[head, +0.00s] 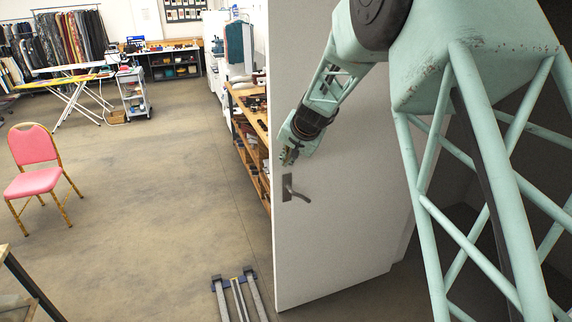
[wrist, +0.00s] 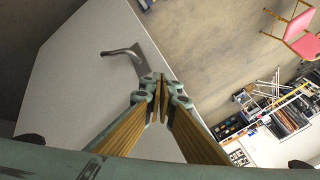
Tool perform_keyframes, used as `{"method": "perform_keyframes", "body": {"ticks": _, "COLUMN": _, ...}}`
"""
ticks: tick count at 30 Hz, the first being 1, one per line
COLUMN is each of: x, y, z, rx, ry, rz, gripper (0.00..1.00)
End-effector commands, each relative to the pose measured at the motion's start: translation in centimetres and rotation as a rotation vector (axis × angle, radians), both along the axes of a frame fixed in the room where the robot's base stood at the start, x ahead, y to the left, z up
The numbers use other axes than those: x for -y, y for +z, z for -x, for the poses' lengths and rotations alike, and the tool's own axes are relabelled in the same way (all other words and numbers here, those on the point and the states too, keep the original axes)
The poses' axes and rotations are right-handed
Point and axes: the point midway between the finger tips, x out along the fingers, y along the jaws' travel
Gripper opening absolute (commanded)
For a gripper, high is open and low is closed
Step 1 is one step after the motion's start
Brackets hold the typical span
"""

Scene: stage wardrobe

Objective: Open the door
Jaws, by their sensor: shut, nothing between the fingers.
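The door (head: 345,170) is a white panel standing on the right side of the head view, at an angle to the room. Its lever handle (head: 293,190) is dark metal on a plate near the door's left edge. In the wrist view the door (wrist: 85,70) fills the left side, and the handle (wrist: 123,52) shows near the top middle. My gripper (head: 289,156) is above the handle in the head view, apart from it. In the wrist view my gripper's fingertips (wrist: 161,84) are together and empty, just below and right of the handle.
A wooden shelf (head: 250,115) with small items stands just beyond the door's left edge. A pink chair (head: 34,165) stands at the left. A metal rail piece (head: 238,298) lies on the floor near the door's bottom. The middle floor (head: 160,190) is clear.

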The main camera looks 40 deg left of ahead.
Motion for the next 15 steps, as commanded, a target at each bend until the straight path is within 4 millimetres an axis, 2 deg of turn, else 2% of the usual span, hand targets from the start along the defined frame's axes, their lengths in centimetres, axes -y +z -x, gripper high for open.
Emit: {"method": "perform_keyframes", "body": {"ticks": 15, "x": 1.5, "y": 4.6, "z": 3.1, "rx": 0.000, "ry": 0.002, "rz": 0.001, "gripper": 0.00}}
